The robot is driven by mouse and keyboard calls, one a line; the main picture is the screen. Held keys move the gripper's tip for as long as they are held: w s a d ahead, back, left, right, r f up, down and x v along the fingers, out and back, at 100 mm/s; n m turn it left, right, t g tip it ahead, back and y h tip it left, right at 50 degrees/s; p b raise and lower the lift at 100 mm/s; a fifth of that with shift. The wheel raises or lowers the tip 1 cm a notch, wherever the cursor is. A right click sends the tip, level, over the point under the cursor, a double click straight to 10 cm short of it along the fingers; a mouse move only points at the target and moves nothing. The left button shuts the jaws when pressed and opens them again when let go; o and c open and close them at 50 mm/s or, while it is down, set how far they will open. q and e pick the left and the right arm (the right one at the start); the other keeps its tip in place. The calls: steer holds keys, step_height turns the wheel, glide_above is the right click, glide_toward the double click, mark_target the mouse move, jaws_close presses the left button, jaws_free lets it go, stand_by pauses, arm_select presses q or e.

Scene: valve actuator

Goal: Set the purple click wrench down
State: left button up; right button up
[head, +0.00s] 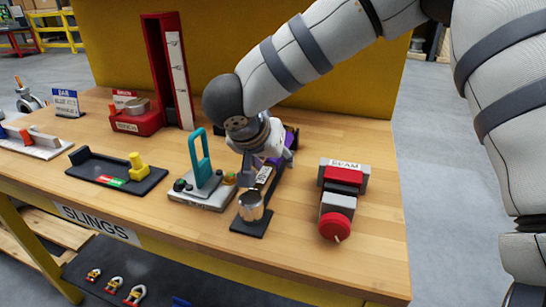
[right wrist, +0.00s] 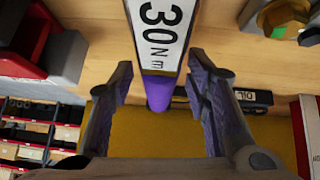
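The purple click wrench shows in the right wrist view as a white label reading 30 Nm (right wrist: 160,35) with a purple grip (right wrist: 159,93) below it. In the head view its label (head: 263,176) and bits of purple show under my right gripper, along a dark stand (head: 249,226). My right gripper (head: 256,163) is low over the wrench, with one finger on each side. In the right wrist view its fingers are spread wide, with visible gaps between them and the wrench. The gripper hides much of the wrench in the head view. My left gripper is not in view.
Right of the stand lies a red and grey device (head: 338,203) with a red knob. Left of it are a teal-handled fixture (head: 203,184) and a black tray (head: 105,177) with a yellow piece. A red tower (head: 160,70) stands behind. The wooden bench (head: 375,255) is clear at front right.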

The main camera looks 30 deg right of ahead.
steer(key=v, duration=1.2)
stand_by(0.3)
